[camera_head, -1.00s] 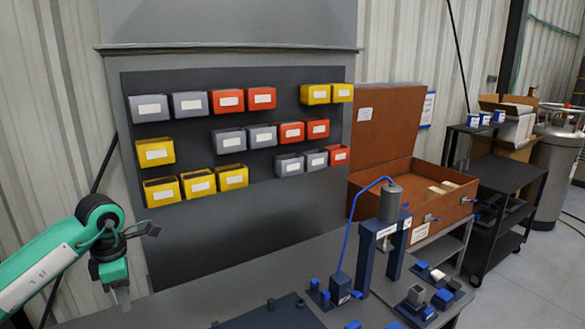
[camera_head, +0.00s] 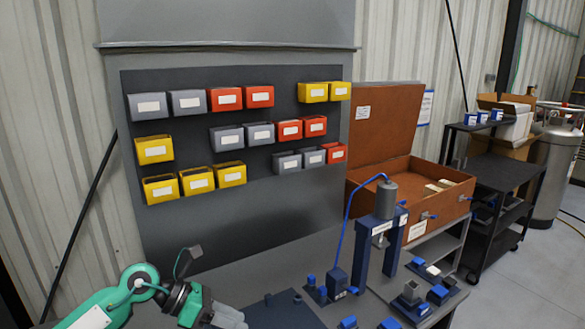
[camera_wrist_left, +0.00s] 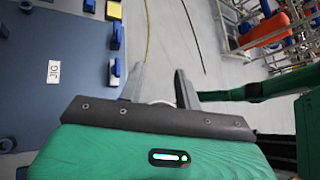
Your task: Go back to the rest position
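My left arm comes in at the lower left of the head view, low over the front left of the workbench (camera_head: 225,285). Its gripper (camera_head: 230,316) is at the bottom edge, partly cut off. In the left wrist view the two fingers of this gripper (camera_wrist_left: 159,72) are apart with nothing between them. Grey floor shows beyond them. A blue plate labelled JIG (camera_wrist_left: 52,72) lies to their left. My right gripper is in neither view.
A press-like blue stand (camera_head: 391,235) and small blue fixtures stand on the bench's right part. Yellow, red and grey bins hang on a dark panel (camera_head: 190,235) behind. An open brown case (camera_head: 398,170) is at the back right, and a black cart (camera_head: 508,172) beyond it.

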